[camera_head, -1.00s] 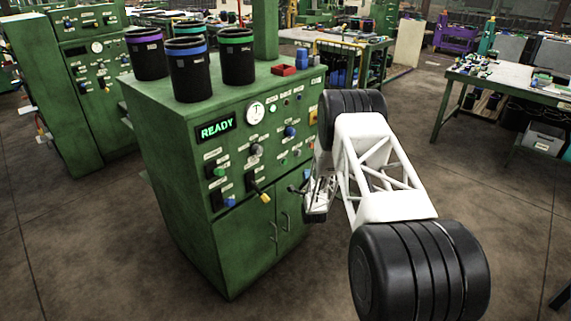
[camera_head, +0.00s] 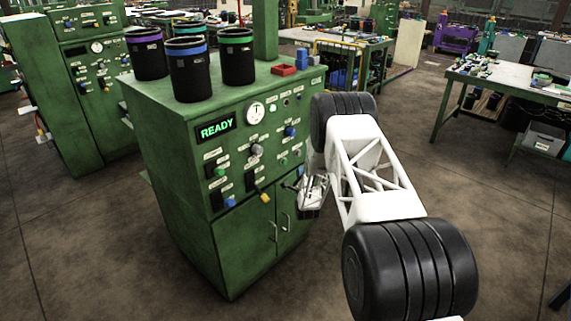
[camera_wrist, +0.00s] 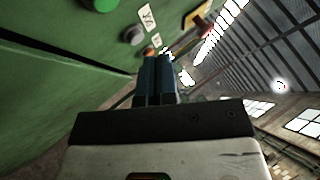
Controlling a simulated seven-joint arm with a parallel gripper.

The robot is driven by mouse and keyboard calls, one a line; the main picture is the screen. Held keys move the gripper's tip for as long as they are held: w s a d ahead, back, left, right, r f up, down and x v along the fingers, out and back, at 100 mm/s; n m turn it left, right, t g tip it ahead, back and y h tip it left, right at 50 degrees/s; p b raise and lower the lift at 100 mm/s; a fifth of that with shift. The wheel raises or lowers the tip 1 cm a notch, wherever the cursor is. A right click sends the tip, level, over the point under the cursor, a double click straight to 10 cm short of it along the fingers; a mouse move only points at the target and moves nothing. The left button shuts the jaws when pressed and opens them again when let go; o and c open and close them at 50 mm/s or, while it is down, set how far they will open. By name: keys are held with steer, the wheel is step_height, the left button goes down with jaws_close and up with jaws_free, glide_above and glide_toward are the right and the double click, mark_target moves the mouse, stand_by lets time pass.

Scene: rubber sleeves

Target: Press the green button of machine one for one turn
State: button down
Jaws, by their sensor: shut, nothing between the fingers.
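The green machine (camera_head: 165,150) has a lit READY display (camera_head: 215,128) and a front panel of buttons and knobs. A green button (camera_head: 284,161) is on the lower right of that panel, and another green control (camera_head: 219,172) is on its left; I cannot tell which one the task means. My gripper (camera_head: 297,184) is in front of the panel's lower right, below the right green button. In the wrist view, my gripper's blue fingers (camera_wrist: 157,60) are together and empty, with a green button (camera_wrist: 103,4) at the upper left. Contact with the panel cannot be told.
Black sleeves with purple, blue and green bands (camera_head: 188,75) stand on the machine top beside a red tray (camera_head: 284,70) and a blue block (camera_head: 302,60). A yellow-tipped lever (camera_head: 265,197) sticks out left of my gripper. A worktable (camera_head: 510,80) stands right, with open floor before it.

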mark_target(284, 162)
steer(key=shift+w+a, duration=1.85)
